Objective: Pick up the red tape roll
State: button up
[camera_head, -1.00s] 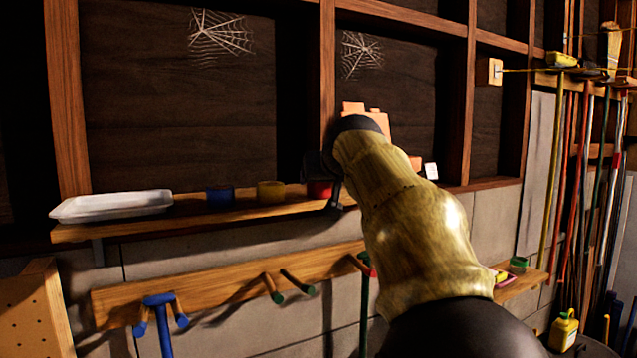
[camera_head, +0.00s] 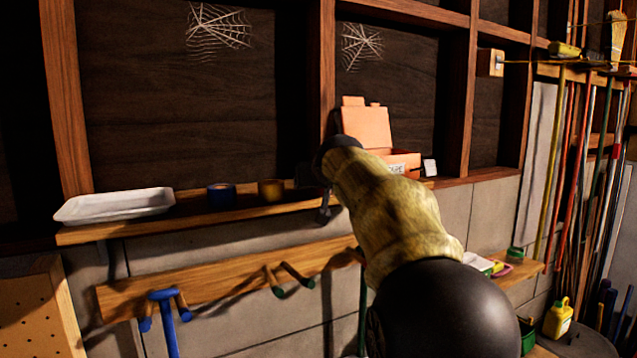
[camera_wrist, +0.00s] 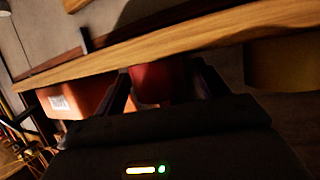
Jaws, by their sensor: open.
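The red tape roll (camera_wrist: 155,82) shows in the wrist view, between the two fingers of my gripper (camera_wrist: 166,84). It is by the wooden shelf edge (camera_wrist: 180,40). My gripper is open, with one finger on each side of the roll. I cannot tell whether either finger touches it. In the head view my gripper (camera_head: 324,202) is at the shelf (camera_head: 180,222), right of the yellow tape roll (camera_head: 271,190). There the red roll is hidden behind my gripper and arm.
A blue tape roll (camera_head: 222,195) and a white tray (camera_head: 115,205) sit further left on the shelf. An open orange box (camera_head: 368,128) with a label stands to the right, close beyond my arm. A peg rail (camera_head: 230,268) runs below the shelf.

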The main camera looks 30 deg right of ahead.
dwell(0.3)
jog(key=c, duration=1)
jog(key=shift+r, duration=0.1)
jog(key=shift+c, duration=0.2)
jog(key=shift+r+p, duration=0.4)
jog(key=shift+r, duration=4.5)
